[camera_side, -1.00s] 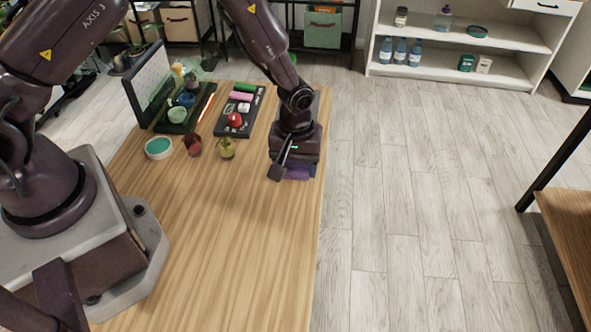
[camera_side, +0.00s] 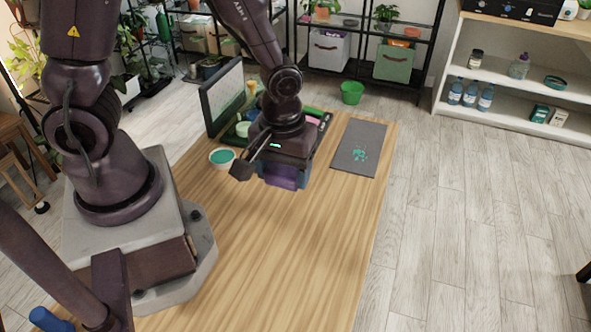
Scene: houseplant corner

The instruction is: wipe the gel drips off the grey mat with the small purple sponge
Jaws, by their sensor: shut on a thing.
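The grey mat (camera_side: 345,163) lies flat on the wooden table near its far right edge. Teal-green gel drips (camera_side: 360,154) show on its middle. My gripper (camera_side: 283,178) is over the table, left of the mat and apart from it. It is shut on the small purple sponge (camera_side: 280,183), which shows under the dark gripper body. The sponge looks held above the tabletop; its upper part is hidden.
A bowl with teal contents (camera_side: 222,157) stands left of my gripper. A dark upright panel (camera_side: 222,98) and a green tray stand behind, partly covered by my arm. The table's front half (camera_side: 290,260) is clear. A green bucket (camera_side: 352,92) stands on the floor beyond.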

